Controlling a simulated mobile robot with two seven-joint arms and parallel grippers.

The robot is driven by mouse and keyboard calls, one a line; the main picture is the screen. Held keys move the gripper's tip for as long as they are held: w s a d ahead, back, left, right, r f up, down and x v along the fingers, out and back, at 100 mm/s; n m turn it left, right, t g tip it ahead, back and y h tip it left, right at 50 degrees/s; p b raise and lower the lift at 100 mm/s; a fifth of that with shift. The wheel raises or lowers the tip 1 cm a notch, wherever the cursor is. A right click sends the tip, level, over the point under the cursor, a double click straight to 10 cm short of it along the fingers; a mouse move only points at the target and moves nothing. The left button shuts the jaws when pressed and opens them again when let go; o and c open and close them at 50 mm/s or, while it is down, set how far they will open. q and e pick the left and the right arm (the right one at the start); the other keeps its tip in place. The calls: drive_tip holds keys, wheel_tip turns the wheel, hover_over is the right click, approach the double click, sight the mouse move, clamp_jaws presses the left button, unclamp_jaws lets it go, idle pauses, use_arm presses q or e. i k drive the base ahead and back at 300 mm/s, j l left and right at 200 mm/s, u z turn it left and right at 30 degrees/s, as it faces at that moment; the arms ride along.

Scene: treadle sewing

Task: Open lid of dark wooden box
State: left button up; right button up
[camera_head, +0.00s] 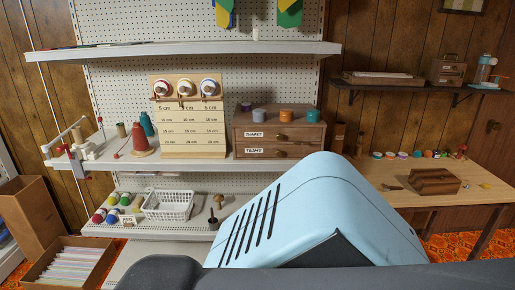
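A dark brown wooden box (435,182) sits on the light wooden table at the right. Its top looks closed, with a raised part along it. Its far side is hidden from this view. Neither of my grippers is in view, and I see nothing touching the box.
The light wooden table (405,195) has bare room in front of the box. Small coloured pots and spools (415,154) line its back. A dark wall shelf (410,88) hangs above. A wooden drawer unit (278,135) and a white basket (168,205) are on the shelves to the left.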

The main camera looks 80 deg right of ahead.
sight(431, 175)
drive_tip(key=z, duration=3.95)
drive_tip(key=i+l, duration=0.15)
drive_tip(key=i, duration=0.35)
drive_tip(key=i+l, duration=0.15)
drive_tip(key=i, duration=0.4)
drive_tip(key=i+l+u, duration=0.1)
drive_tip(key=i, duration=0.4)
drive_tip(key=i+l, duration=0.25)
drive_tip(key=i, duration=0.25)
drive_tip(key=i+l, duration=0.2)
drive_tip(key=i, duration=0.3)
drive_tip(key=i+l, duration=0.2)
drive_tip(key=i, duration=0.35)
drive_tip(key=u, duration=0.05)
